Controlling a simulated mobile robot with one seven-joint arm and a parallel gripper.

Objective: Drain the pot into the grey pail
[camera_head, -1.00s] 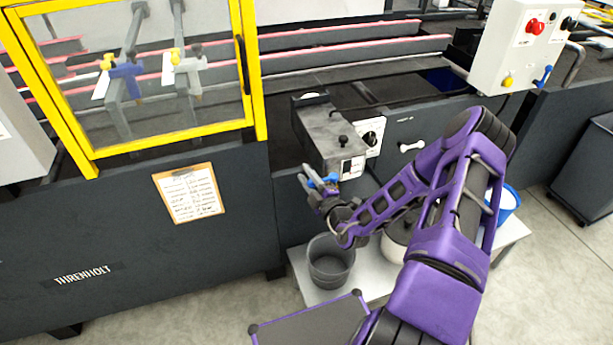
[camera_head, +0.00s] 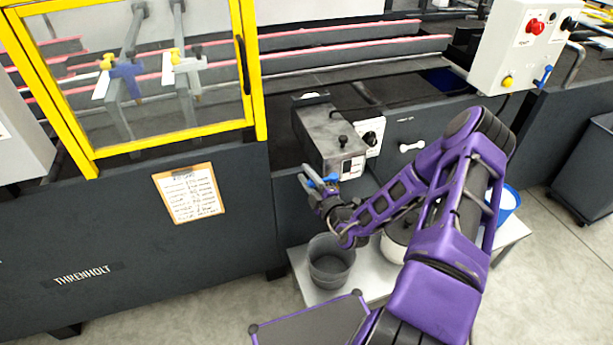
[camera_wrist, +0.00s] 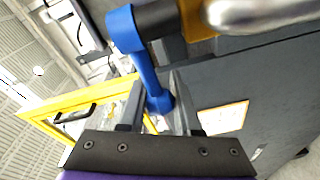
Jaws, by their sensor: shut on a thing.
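The grey metal glue pot (camera_head: 332,132) sticks out from the machine front, with a black knob on its lid. A blue lever (camera_wrist: 146,68) is on a valve with a brass-coloured part (camera_wrist: 194,16) and a metal pipe end (camera_wrist: 255,14). My gripper (camera_wrist: 158,100) is shut on the lower end of the lever; in the head view my gripper (camera_head: 314,182) is at the pot's lower front. The grey pail (camera_head: 331,264) stands upright on a low white table, below my gripper. No flowing liquid shows.
The low white table (camera_head: 304,283) also holds a lidded pale container (camera_head: 393,248), partly behind my arm, and a blue bucket (camera_head: 508,205). A yellow-framed guard (camera_head: 262,90) and a clipboard (camera_head: 190,193) are to the left. Open floor lies in front.

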